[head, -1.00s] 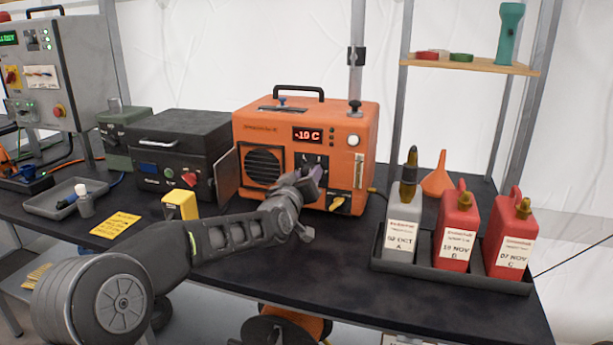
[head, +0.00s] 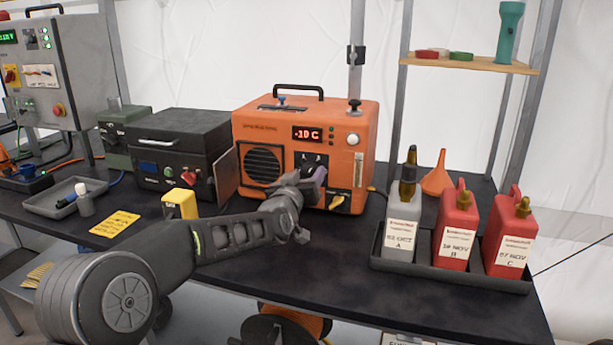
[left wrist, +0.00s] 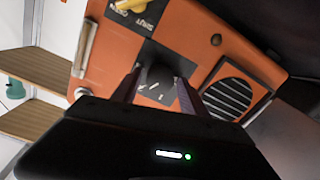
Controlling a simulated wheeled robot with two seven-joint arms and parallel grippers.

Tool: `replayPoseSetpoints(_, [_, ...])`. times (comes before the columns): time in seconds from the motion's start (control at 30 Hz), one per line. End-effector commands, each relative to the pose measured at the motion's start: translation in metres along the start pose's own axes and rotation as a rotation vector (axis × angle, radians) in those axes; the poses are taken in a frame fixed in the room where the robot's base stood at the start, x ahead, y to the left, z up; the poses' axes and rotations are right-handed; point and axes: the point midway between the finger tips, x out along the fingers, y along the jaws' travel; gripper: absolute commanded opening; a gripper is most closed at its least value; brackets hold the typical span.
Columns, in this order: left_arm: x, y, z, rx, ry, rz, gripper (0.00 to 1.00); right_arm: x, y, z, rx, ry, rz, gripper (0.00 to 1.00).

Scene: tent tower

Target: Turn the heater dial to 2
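The orange heater (head: 290,120) stands on the dark table with its front towards me. Its display (head: 307,134) appears to read -10 C. My left gripper (head: 314,176) is at the dark panel on the heater's front and partly covers it. In the left wrist view the black heater dial (left wrist: 158,75) lies between the two fingers of the left gripper (left wrist: 158,84). The fingers stand apart, one on each side of the dial, with gaps seeming to show beside it. I cannot read the dial's setting. My right gripper is not in view.
An open flap (head: 227,172) stands at the heater's left, beside a dark case (head: 180,150). A yellow lever (head: 337,201) sits low on the heater. Red canisters (head: 455,225) and a grey bottle (head: 402,230) stand in a tray at right. The table's front middle is clear.

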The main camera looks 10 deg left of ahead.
Motion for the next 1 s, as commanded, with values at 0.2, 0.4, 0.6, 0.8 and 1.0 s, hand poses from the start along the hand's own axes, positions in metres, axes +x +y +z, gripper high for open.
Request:
replayPoseSetpoints(0.2, [0.000,0.000,-0.001,0.000,0.002,0.000,0.59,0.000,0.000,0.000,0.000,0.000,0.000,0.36])
replayPoseSetpoints(0.4, [-0.003,0.000,-0.002,-0.001,0.003,0.000,0.59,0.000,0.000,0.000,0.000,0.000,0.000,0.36])
replayPoseSetpoints(0.6, [-0.023,0.000,-0.002,0.000,0.003,0.000,0.59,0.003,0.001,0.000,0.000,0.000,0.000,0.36])
replayPoseSetpoints(0.8, [-0.057,-0.001,-0.001,0.000,0.002,0.000,0.59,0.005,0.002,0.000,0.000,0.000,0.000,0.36])
replayPoseSetpoints(1.0, [-0.077,0.000,-0.001,-0.001,0.002,0.000,0.59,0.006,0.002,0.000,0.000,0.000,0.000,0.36])
